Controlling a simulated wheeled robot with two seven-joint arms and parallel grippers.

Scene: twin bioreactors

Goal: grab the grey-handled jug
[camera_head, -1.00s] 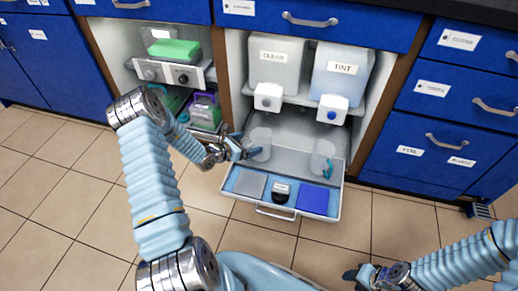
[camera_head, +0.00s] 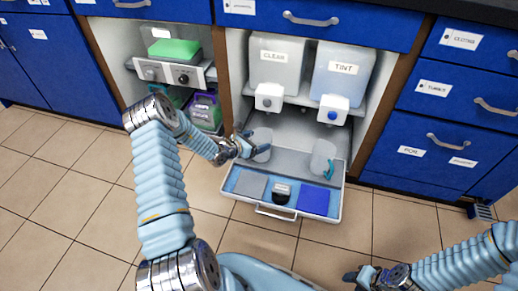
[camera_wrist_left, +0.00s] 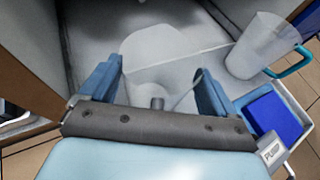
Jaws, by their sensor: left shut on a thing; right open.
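The grey-handled jug (camera_head: 260,139) is a clear, pale jug at the left of the pulled-out drawer, below the CLEAR tank. My left gripper (camera_head: 247,147) is at its left side and shut on it. In the left wrist view my left gripper (camera_wrist_left: 157,82) has its blue fingers on either side of the jug (camera_wrist_left: 155,48), with a small grey stub between them. The handle is mostly hidden. A second clear jug with a teal handle (camera_head: 323,157) stands to the right. My right gripper (camera_head: 358,277) is open and empty, low above the floor.
The drawer (camera_head: 275,211) holds a grey pad (camera_head: 250,184), a dark pump-labelled item (camera_head: 281,194) and a blue pad (camera_head: 313,200) along its front. The CLEAR (camera_head: 275,71) and TINT (camera_head: 341,86) tanks overhang the jugs. Floor in front is clear.

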